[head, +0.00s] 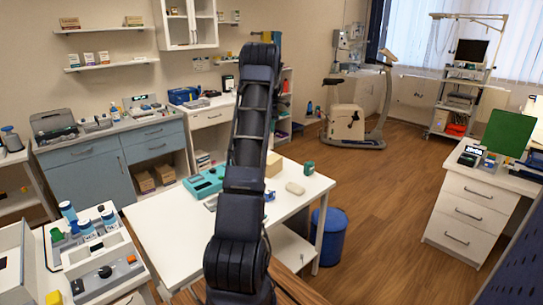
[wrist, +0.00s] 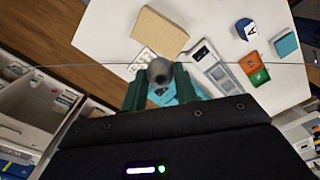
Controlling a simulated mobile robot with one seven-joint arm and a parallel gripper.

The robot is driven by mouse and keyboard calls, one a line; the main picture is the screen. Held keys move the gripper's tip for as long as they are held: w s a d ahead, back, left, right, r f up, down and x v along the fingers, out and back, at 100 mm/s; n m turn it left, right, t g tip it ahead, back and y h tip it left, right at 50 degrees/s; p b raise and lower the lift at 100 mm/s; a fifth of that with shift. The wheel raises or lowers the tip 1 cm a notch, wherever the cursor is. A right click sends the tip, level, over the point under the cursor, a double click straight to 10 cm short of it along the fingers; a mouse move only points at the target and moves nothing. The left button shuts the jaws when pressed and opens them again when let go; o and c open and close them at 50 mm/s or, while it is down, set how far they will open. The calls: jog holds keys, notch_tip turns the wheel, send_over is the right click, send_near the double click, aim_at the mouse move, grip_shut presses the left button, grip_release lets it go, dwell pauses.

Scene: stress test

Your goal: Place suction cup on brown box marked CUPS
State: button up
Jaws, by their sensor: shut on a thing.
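In the wrist view my gripper (wrist: 160,92) has its two dark green fingers closed around a grey, rounded piece with a dark round end, which looks like the suction cup (wrist: 160,71). The suction cup is held above the white table. A plain tan-brown box (wrist: 161,31) lies on the table just beyond the cup in that view; I cannot read any CUPS marking on it. In the head view a tan box (head: 273,163) shows partly behind my arm on the white table. My gripper and the suction cup are hidden by my arm there.
The white table (head: 165,235) also bears a teal device (head: 205,182), a green cup (head: 309,168) and a beige block (head: 295,188). The wrist view shows a grey device (wrist: 214,72) and small coloured boxes (wrist: 252,66) right of the brown box. A blue bin (head: 328,238) stands beside the table.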

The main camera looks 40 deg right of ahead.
aim_at(272, 159)
notch_tip(272, 159, down, 16)
jog(key=shift+r, duration=0.1)
dwell(0.5)
jog(key=o, duration=0.9)
jog(key=shift+o, duration=0.2)
